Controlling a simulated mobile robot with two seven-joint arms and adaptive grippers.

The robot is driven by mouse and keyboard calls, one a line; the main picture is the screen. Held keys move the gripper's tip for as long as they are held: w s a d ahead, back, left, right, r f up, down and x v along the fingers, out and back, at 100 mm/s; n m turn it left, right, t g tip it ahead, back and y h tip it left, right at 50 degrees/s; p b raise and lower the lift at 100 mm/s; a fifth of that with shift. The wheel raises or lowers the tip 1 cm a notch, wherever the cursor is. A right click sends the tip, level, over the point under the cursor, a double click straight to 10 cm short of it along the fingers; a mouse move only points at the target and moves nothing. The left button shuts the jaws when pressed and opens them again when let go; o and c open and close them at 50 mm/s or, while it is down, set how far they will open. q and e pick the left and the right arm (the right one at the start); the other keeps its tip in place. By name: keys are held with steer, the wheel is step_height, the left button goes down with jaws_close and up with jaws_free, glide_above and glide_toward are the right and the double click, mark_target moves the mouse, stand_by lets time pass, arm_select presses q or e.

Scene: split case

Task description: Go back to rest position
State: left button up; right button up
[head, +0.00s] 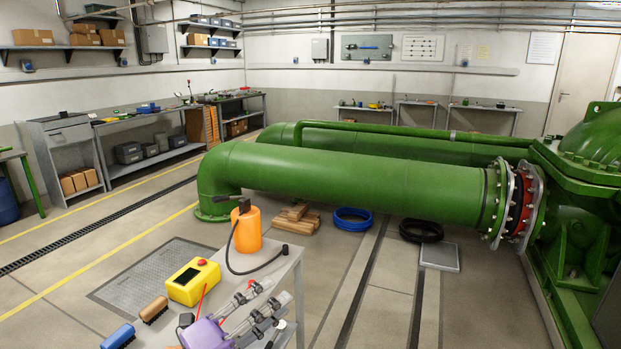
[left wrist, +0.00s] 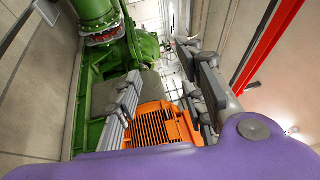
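My left gripper (head: 274,302) reaches in from the bottom of the head view, with a purple wrist housing and grey fingers. It is over or beside the near end of a grey bench (head: 290,268); its height above the top is hard to tell. In the left wrist view the fingers of the left gripper (left wrist: 163,82) stand apart with nothing held between them. An orange ribbed motor (left wrist: 155,125) shows beyond the gap. My right gripper is in neither view.
The bench carries an orange bottle (head: 247,230) with a black hose, a yellow box (head: 193,282) with a screen, and brown (head: 154,309) and blue (head: 118,337) brushes. Green pipes (head: 350,182) with a red flange ring (head: 517,205) lie beyond. Open floor lies left of the bench.

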arm_select(q)
steer(key=s+a+f+n+y, duration=0.3)
steer(key=a+f+n+y, duration=0.1)
steer(key=f+n, duration=0.25)
steer(key=s+a+f+n+y+p, duration=0.1)
steer(key=s+a+f+n+y, duration=0.25)
steer(key=f+n, duration=0.35)
steer(key=s+a+f+n+y, duration=0.35)
steer(key=f+n, duration=0.25)
steer(key=f, duration=0.2)
steer(key=s+f+n+g+y, duration=0.1)
steer(key=s+f+n, duration=0.1)
steer(key=s+f, duration=0.2)
steer(key=s+f+n+g+y+p, duration=0.1)
steer(key=s+f+n+g, duration=0.1)
steer(key=s, duration=0.9)
steer(key=s+a+f+n+g+y+p, duration=0.1)
steer(key=s+f+n, duration=0.2)
steer(key=s+f, duration=0.4)
steer(key=shift+s+g, duration=0.3)
steer(key=shift+s, duration=0.1)
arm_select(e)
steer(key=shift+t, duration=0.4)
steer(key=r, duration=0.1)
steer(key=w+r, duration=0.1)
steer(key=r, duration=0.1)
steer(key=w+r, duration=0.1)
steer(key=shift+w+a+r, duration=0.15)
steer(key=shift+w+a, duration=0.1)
